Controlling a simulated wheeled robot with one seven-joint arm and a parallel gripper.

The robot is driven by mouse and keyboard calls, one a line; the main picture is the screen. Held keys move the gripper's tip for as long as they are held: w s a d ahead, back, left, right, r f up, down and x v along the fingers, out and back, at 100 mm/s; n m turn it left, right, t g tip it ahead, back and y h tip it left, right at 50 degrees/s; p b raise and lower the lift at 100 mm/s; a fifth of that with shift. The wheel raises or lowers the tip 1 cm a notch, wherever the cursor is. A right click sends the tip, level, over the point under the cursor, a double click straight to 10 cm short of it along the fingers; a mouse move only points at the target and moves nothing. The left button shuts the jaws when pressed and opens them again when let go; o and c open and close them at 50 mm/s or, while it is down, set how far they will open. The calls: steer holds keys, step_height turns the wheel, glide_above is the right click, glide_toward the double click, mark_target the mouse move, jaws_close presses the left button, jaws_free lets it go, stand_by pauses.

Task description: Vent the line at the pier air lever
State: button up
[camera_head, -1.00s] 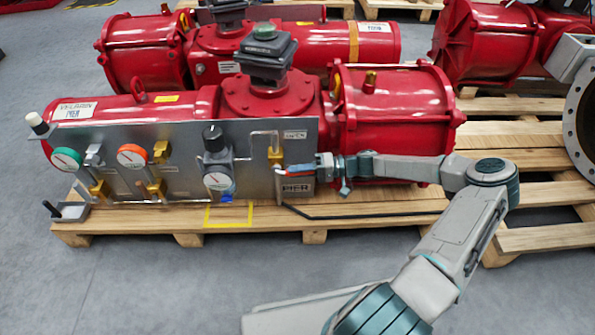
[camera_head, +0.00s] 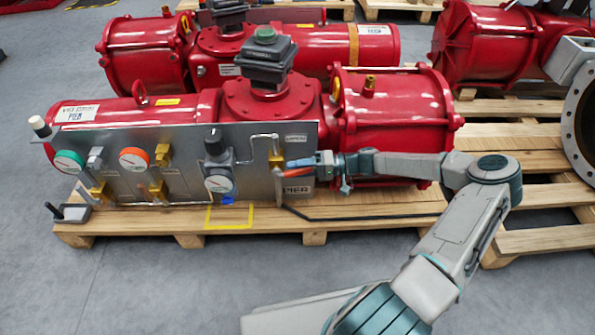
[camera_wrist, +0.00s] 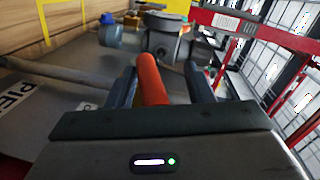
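The pier air lever (camera_head: 298,172) is an orange-red handle at the right end of the grey panel (camera_head: 250,185), by a brass valve body (camera_head: 276,158) and above a PIER label (camera_head: 297,189). My gripper (camera_head: 300,163) is at the lever from the right. In the wrist view the lever (camera_wrist: 151,78) runs lengthwise between the two fingers of my gripper (camera_wrist: 163,85). It lies close to the left finger, with a gap to the right finger. The gripper is open around it. Whether the left finger touches the lever cannot be told.
Left on the panel are gauges with green (camera_head: 69,161) and orange (camera_head: 133,159) rims and a black-knobbed regulator (camera_head: 215,145). A red actuator (camera_head: 390,115) stands close behind on a wooden pallet (camera_head: 370,205). A black hose lies below. The grey floor in front is open.

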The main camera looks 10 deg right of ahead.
steer(key=s+d+r+p, duration=0.4)
steer(key=d+r, duration=0.4)
steer(key=d, duration=0.2)
steer(key=shift+s+r, duration=0.25)
steer(key=shift+s, duration=0.6)
steer(key=shift+d, duration=0.1)
